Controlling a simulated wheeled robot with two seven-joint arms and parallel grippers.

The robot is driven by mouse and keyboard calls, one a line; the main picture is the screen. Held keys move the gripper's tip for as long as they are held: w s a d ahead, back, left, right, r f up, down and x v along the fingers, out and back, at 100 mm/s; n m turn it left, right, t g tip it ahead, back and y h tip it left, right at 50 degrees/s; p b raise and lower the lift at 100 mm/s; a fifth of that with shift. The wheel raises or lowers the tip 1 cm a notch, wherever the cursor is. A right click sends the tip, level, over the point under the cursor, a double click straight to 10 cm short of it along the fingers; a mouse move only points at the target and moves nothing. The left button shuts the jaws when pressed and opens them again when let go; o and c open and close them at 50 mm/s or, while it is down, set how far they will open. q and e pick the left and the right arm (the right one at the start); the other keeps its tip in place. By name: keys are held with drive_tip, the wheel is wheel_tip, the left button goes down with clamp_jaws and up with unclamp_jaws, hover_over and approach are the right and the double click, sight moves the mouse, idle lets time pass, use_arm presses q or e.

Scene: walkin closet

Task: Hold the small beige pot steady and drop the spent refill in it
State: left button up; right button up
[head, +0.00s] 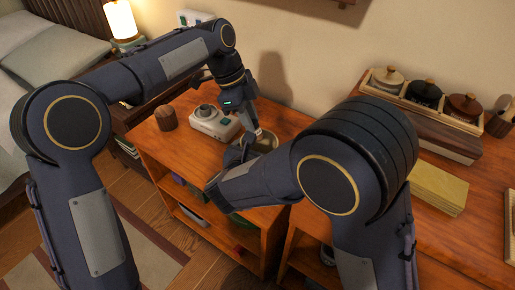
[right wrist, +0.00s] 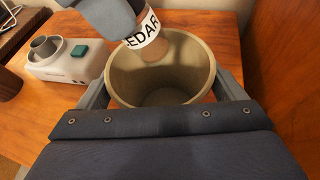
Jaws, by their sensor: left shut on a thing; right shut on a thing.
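The small beige pot (right wrist: 160,80) stands upright on the wooden top, its mouth open towards the right wrist camera. My right gripper (right wrist: 163,95) is shut on the pot, one finger on each side of it. In the head view the pot (head: 268,141) is partly hidden by my arms. My left gripper (head: 254,130) is shut on the spent refill (right wrist: 147,34), a piece with a white band reading "EDAR" and a brownish lower end. The refill's lower end is over the pot's mouth, near its far rim; I cannot tell how deep.
A white device (head: 212,122) with a grey round socket and green button stands left of the pot. A brown wooden cylinder (head: 166,118) is at the left edge. A rack of lidded jars (head: 422,94) and a yellowish block (head: 437,187) lie to the right. The wall is close behind.

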use_arm(q)
drive_tip(key=o, duration=1)
drive_tip(key=shift+o, duration=0.2)
drive_tip(key=shift+r, duration=0.1)
drive_tip(key=v, duration=1.2)
drive_tip(key=shift+a, duration=0.1)
use_arm(e)
drive_tip(key=o, duration=1)
drive_tip(key=shift+c, duration=0.2)
